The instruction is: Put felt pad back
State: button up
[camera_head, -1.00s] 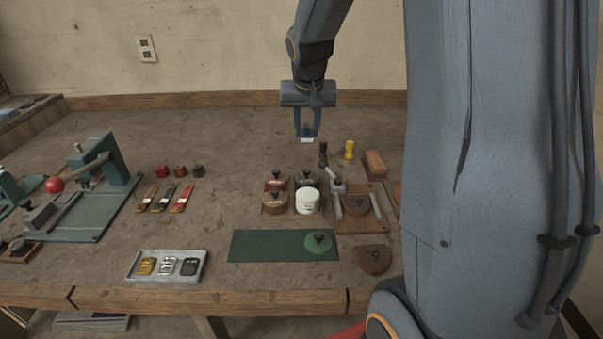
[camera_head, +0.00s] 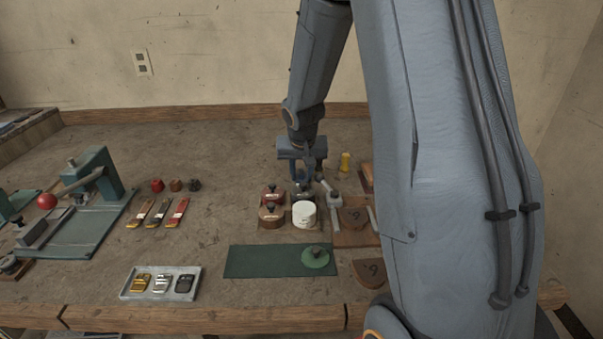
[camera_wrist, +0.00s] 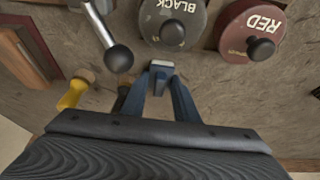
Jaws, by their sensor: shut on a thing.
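My gripper (camera_wrist: 160,80) is shut on a small pale block, which looks like the felt pad (camera_wrist: 161,66). In the head view my gripper (camera_head: 301,179) is low, just behind the black-lidded pot (camera_head: 304,190), and the pad is hidden there. In the wrist view the black lid (camera_wrist: 174,28) lies just beyond the fingertips, with the red lid (camera_wrist: 251,29) to its right. Whether the pad touches anything is unclear. A brown-lidded pot (camera_head: 270,216) and a lidless white-topped pot (camera_head: 304,215) stand in front.
A green lid (camera_head: 316,259) lies on the green mat (camera_head: 262,262). A metal lever with a ball end (camera_wrist: 118,57), a yellow-handled tool (camera_wrist: 73,95) and a dark upright tool (camera_wrist: 121,98) are close beside my gripper. A buckle tray (camera_head: 188,297) is at front left.

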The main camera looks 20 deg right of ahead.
jog(key=shift+f, duration=0.1)
jog(key=o, duration=1.1)
jog(key=shift+s+r, duration=0.1)
jog(key=shift+r, duration=0.45)
jog(key=b+v, duration=0.1)
jog(key=v, duration=1)
jog(key=shift+s, duration=0.2)
